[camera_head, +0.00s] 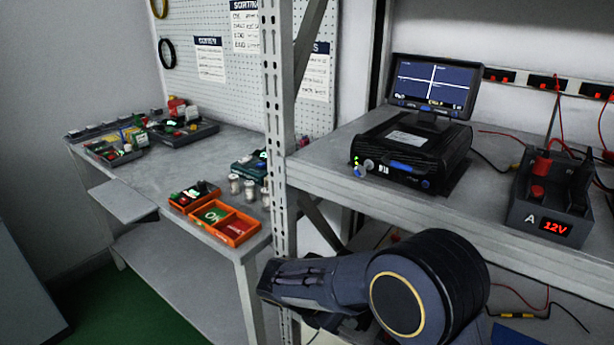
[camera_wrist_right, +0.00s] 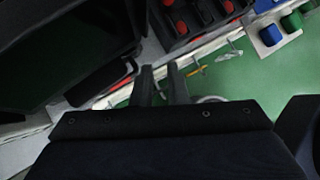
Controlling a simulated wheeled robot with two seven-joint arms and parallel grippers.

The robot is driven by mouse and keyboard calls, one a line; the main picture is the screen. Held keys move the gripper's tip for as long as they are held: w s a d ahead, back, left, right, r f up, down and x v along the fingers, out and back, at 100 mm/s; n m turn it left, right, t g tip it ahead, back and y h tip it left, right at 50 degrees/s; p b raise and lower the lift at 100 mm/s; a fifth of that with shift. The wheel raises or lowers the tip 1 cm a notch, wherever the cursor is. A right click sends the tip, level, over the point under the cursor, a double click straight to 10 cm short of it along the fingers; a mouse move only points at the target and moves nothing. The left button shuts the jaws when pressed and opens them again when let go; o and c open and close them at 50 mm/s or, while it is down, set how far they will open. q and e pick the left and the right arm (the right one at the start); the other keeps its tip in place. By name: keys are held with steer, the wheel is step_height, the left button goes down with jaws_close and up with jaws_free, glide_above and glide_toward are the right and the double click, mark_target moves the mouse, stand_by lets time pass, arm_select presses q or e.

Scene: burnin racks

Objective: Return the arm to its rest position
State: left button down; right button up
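My right arm (camera_head: 432,268) shows at the bottom centre of the head view, in front of the metal rack. Its big round joint is at the right and a narrower dark part reaches left to the rack post. I cannot make out fingertips there. In the right wrist view my right gripper (camera_wrist_right: 162,84) has two dark fingers with a narrow gap between them. Nothing is held between them. My left arm and gripper are not in view.
The rack post (camera_head: 277,130) and rack shelf (camera_head: 330,172) are close to my right arm. The shelf bears a black device with a screen (camera_head: 432,82) and a 12V unit (camera_head: 550,205). A workbench (camera_head: 205,160) with an orange tray (camera_head: 240,238) stands left. Green floor (camera_head: 135,310) is clear.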

steer(key=s+d+r+m+g+y, duration=0.2)
steer(key=s+d+r+m+y, duration=0.6)
steer(key=s+d+m, duration=0.45)
steer(key=s+r+m+t+y, duration=0.2)
steer(key=s+m+t+y, duration=0.3)
steer(key=s+m, duration=0.75)
step_height(320, 180, up, 12)
steer(key=w+m+h+p, duration=0.1)
steer(key=p, duration=1.1)
steer(key=shift+w, duration=0.3)
steer(key=shift+d, duration=0.1)
